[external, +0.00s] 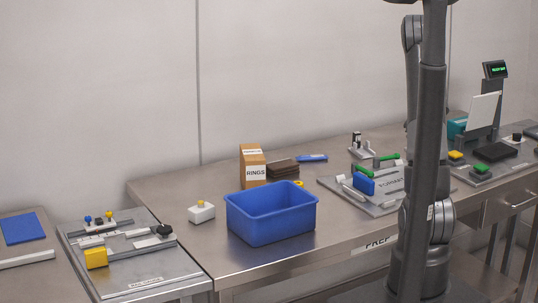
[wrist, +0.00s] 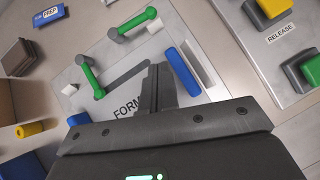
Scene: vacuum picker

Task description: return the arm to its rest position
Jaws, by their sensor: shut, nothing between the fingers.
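My gripper (wrist: 158,85) shows in the wrist view with its fingers together and nothing between them. It is over the metal plate marked FORMAT (wrist: 98,68), which carries green-handled clamps (wrist: 132,24) and a blue block (wrist: 183,72). How high the fingers are above the plate I cannot tell. In the external view my arm (external: 411,80) rises behind my dark column, and the gripper itself is hidden. The same plate (external: 337,184) is on the steel table, left of my column.
A blue bin (external: 270,220), a box marked RINGS (external: 252,166) and a small white block with a yellow knob (external: 201,212) stand on the table. A yellow-handled fixture (external: 130,258) is at left. Buttons, including a green one (external: 481,169), and a lit display (external: 495,70) are at right.

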